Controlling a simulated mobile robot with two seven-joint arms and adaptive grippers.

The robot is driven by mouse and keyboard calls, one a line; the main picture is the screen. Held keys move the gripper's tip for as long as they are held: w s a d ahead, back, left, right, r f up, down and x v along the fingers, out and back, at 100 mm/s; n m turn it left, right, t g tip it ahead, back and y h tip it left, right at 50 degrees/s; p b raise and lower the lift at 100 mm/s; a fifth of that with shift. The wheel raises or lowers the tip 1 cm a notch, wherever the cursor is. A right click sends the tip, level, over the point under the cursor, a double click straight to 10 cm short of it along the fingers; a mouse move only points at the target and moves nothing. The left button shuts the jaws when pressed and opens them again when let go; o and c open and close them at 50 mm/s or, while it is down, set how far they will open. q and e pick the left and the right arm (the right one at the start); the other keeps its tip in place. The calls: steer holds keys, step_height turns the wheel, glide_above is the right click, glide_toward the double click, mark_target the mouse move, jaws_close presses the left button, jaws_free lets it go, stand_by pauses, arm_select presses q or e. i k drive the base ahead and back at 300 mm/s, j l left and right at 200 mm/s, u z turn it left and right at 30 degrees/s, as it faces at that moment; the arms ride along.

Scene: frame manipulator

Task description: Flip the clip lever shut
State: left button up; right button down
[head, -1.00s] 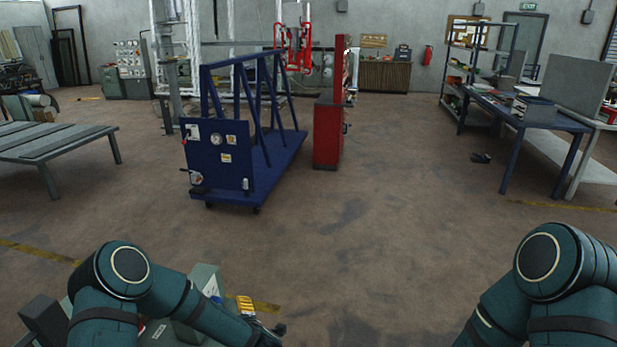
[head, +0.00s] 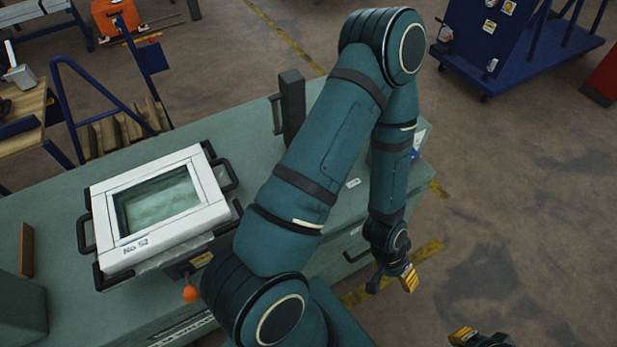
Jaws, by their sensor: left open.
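A white frame (head: 110,222) marked "No 52", with a pale green glassy pane (head: 158,203), sits in black corner holders on a green-grey bench at the left. A lever with an orange ball end (head: 191,294) hangs at the frame's front edge, close to my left arm. I cannot tell whether this clip is open or shut. My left gripper (head: 393,281) is open and empty, pointing down beyond the right side of the bench, well away from the lever. My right gripper (head: 472,337) is cut off by the bottom edge; only yellow and dark tips show.
The bench (head: 60,195) carries a dark upright post (head: 291,105) behind my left arm and a brown block (head: 26,249) at its left. A blue-railed rack (head: 105,90) stands behind. A blue cart (head: 510,50) is at the upper right. The right floor is mostly clear.

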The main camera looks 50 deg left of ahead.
mark_target(191, 294)
steer(key=k, duration=0.6)
steer(key=k+u, duration=0.3)
steer(key=k+j+u, duration=0.15)
steer(key=k+u, duration=0.15)
steer(key=u, duration=1.65)
steer(key=l+u, duration=0.5)
steer(key=l, duration=0.75)
